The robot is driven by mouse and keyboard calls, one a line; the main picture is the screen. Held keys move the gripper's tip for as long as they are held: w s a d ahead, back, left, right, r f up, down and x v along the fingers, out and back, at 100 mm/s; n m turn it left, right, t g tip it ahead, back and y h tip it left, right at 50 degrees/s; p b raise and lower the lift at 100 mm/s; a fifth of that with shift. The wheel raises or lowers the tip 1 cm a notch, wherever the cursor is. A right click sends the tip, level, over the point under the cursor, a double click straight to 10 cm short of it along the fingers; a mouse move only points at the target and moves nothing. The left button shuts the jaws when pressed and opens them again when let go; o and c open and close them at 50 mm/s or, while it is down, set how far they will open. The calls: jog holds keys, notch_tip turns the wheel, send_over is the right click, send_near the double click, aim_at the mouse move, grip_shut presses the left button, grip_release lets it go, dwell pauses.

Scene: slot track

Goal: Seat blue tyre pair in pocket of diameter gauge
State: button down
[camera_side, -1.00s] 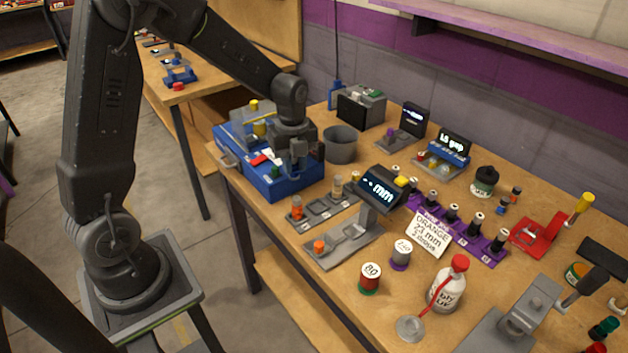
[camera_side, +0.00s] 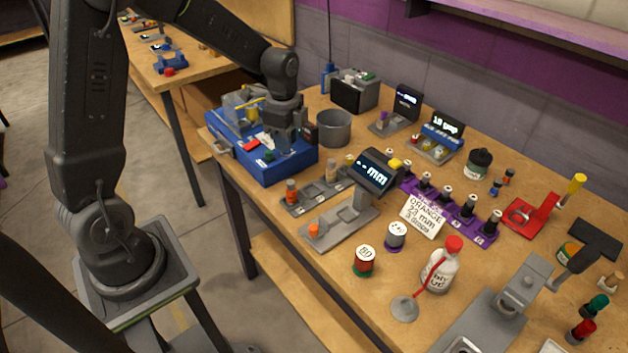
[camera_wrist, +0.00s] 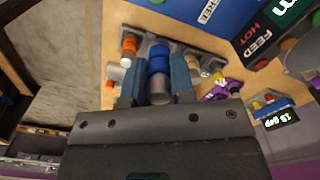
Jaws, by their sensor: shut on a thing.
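My gripper (camera_wrist: 159,82) is shut on a blue cylindrical piece, the blue tyre pair (camera_wrist: 159,58), which sits between the two fingers in the wrist view. In the side view my gripper (camera_side: 285,148) is over the right part of the blue box; the tyre pair cannot be made out there. The diameter gauge (camera_side: 338,228), a grey base with a tilted dark display reading "-- mm" (camera_side: 374,171), stands to the right of my gripper and nearer the camera. An orange piece (camera_side: 313,231) is at the base's near-left end. I cannot make out the pocket clearly.
A grey rack (camera_side: 312,195) with an orange and a cream piece lies between blue box (camera_side: 277,172) and gauge. A grey bucket (camera_side: 333,128) stands right of my gripper.

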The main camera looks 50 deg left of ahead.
jog(key=w+d+f+n, duration=0.3)
jog(key=d+n, duration=0.3)
jog(key=n, duration=0.6)
notch_tip(320, 180, up, 8)
jog(key=s+n, duration=0.1)
jog(key=s, duration=0.1)
jog(key=shift+w+d+f, duration=0.5)
jog(key=shift+d+f, duration=1.3)
jog(key=shift+d, duration=0.05)
jog(key=shift+w+d+f, duration=0.5)
jog(key=shift+d+f, duration=1.3)
jog(key=shift+d, duration=0.1)
jog(key=shift+w+d+f, duration=0.5)
jog(key=shift+d+f, duration=1.3)
jog(key=shift+d, duration=0.05)
jog(key=shift+f, duration=0.6)
jog(key=c, duration=1)
grip_release()
jog(key=shift+o, duration=0.2)
